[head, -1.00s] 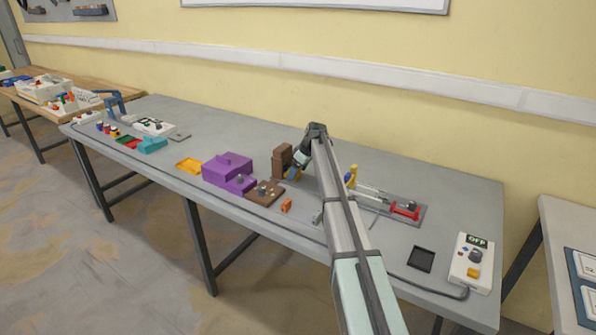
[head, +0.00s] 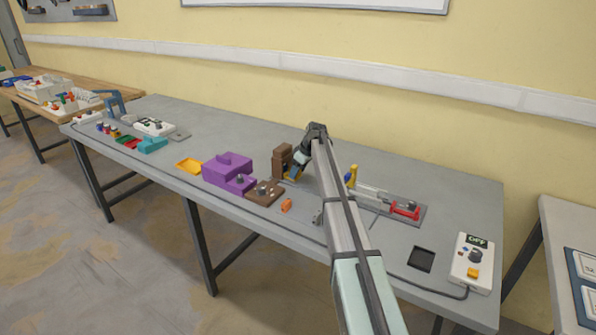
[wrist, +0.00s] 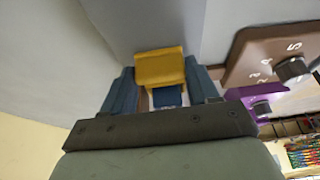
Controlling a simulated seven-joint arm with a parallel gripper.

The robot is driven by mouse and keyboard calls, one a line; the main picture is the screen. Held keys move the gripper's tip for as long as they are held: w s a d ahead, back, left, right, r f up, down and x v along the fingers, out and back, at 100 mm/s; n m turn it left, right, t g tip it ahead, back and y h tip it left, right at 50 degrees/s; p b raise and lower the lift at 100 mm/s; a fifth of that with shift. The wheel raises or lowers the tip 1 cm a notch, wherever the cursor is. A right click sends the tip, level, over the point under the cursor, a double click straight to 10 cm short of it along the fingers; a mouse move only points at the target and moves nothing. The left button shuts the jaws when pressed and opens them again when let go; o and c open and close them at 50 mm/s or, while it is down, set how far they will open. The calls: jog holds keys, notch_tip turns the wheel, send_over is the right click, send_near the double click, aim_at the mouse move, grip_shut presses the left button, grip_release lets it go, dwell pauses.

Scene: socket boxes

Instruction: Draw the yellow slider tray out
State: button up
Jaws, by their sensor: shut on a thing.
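The yellow slider tray (wrist: 160,68) shows between my gripper's fingers in the wrist view, with a small blue part (wrist: 168,97) at its near end. In the head view a bit of yellow (head: 294,178) shows low beside the tall brown housing (head: 281,158). My gripper (head: 299,168) is at the right side of this housing, near the table top. In the wrist view its two blue-grey fingers (wrist: 161,92) stand either side of the blue part and are shut on the tray. The exact contact is hidden by the gripper body.
A purple block (head: 228,170) and a brown plate with a knob (head: 264,192) stand left of and in front of the housing. A small orange piece (head: 287,205) lies near the front edge. A red-handled slide fixture (head: 404,210) is on the right.

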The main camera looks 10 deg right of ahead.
jog(key=shift+c, duration=0.5)
jog(key=s+d, duration=0.8)
jog(key=shift+f, duration=0.1)
jog(key=shift+s+d, duration=0.1)
jog(key=o, duration=1.5)
jog(key=v, duration=1.4)
